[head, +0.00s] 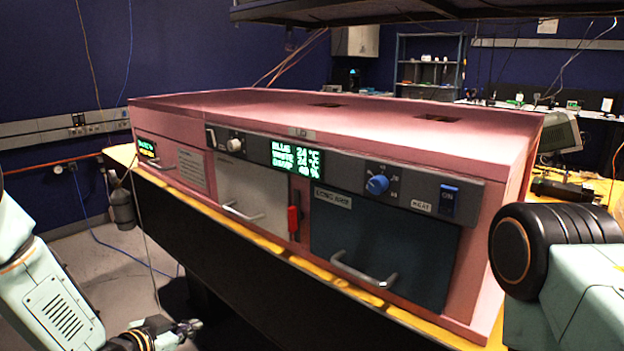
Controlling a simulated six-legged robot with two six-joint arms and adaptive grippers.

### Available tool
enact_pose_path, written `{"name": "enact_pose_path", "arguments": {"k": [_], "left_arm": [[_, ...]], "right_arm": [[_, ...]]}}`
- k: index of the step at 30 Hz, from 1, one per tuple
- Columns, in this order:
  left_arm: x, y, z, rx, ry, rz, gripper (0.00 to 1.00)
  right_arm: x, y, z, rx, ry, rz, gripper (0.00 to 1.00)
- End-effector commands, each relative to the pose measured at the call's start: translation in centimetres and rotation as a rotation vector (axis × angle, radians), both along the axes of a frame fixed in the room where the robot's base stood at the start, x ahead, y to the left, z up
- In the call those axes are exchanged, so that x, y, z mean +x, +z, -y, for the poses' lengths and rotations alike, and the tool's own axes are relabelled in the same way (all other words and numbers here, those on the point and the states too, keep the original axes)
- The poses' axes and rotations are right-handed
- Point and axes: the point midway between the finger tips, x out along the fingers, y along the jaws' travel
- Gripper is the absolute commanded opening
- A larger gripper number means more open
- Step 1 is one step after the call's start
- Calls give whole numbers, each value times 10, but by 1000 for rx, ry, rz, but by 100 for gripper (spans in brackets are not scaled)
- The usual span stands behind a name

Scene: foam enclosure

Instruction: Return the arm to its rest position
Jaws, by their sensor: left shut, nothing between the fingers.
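My left gripper (188,327) shows at the bottom left, low in front of the bench and apart from the pink enclosure. Its fingers are small in the picture and shut, with nothing seen between them. My left arm comes in from the left edge. Part of my right arm fills the lower right corner; its gripper is out of view. The pink foam enclosure (250,108) stands on a yellow bench top (262,243). Its white door (253,195) and dark blue door (385,245) both look closed.
The enclosure front has a blue knob (377,185), a blue switch (448,201), a green display (295,158) and a red handle (293,216). Door handles stick out. Open floor (120,270) lies left of the bench.

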Motion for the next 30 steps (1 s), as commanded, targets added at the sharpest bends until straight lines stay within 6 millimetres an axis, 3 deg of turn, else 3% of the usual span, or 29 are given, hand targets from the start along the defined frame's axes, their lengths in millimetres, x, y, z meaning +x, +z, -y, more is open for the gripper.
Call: {"name": "enact_pose_path", "arguments": {"k": [1,3,9,15,18,22,30], "left_arm": [[-27,-25,6,-42,54,-107,0],[-64,-53,11,-88,137,-241,0],[-180,-112,20,-141,363,-588,0],[-302,-138,20,-79,526,-869,0],[-348,-140,20,-24,547,-962,0],[-382,-145,22,26,520,-1030,0],[-389,-148,23,35,513,-1045,0]], "right_arm": [[0,0,0,0,0,0,0],[0,0,0,0,0,0,0],[0,0,0,0,0,0,0],[0,0,0,0,0,0,0],[0,0,0,0,0,0,0],[0,0,0,0,0,0,0],[0,0,0,0,0,0,0]]}}
